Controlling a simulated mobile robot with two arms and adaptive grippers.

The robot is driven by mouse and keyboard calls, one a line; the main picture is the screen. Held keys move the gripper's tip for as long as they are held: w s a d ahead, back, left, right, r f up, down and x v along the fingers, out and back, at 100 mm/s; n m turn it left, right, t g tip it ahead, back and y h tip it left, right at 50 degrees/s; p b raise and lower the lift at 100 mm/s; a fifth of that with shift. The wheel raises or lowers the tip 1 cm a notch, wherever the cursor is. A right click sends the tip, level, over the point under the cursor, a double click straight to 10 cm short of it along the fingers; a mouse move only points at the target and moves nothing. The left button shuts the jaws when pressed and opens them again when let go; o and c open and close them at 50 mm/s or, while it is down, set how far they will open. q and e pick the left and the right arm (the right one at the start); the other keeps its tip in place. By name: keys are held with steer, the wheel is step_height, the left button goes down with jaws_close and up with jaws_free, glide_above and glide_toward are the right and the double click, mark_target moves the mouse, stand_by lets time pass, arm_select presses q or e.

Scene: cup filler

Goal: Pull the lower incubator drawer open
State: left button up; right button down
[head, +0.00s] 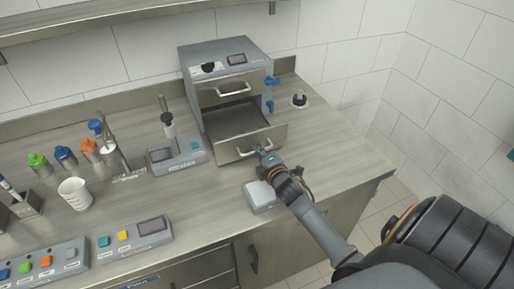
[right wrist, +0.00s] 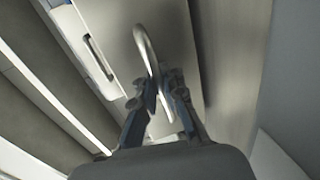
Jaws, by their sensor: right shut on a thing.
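The grey incubator (head: 226,60) stands at the back of the counter with two drawers. Its lower drawer (head: 236,121) is pulled out, and its tray floor shows from above. The upper drawer (head: 228,88) is closed. My right gripper (head: 262,153) is at the lower drawer's front, shut on the curved metal handle (head: 243,152). In the right wrist view the handle (right wrist: 146,48) runs between the fingers of the right gripper (right wrist: 160,92). My left gripper is not in view.
A small light grey box (head: 259,196) sits on the counter just below my right gripper. A grey device (head: 177,157) stands left of the drawer. A white cup (head: 74,193) and several colored-cap bottles are further left. The counter right of the incubator is mostly clear.

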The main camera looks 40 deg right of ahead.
steer(key=shift+r, duration=0.1)
steer(key=c, duration=1.4)
jaws_free()
steer(key=shift+c, duration=0.2)
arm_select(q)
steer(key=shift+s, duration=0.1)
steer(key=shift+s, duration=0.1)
arm_select(e)
steer(key=v, duration=1.2)
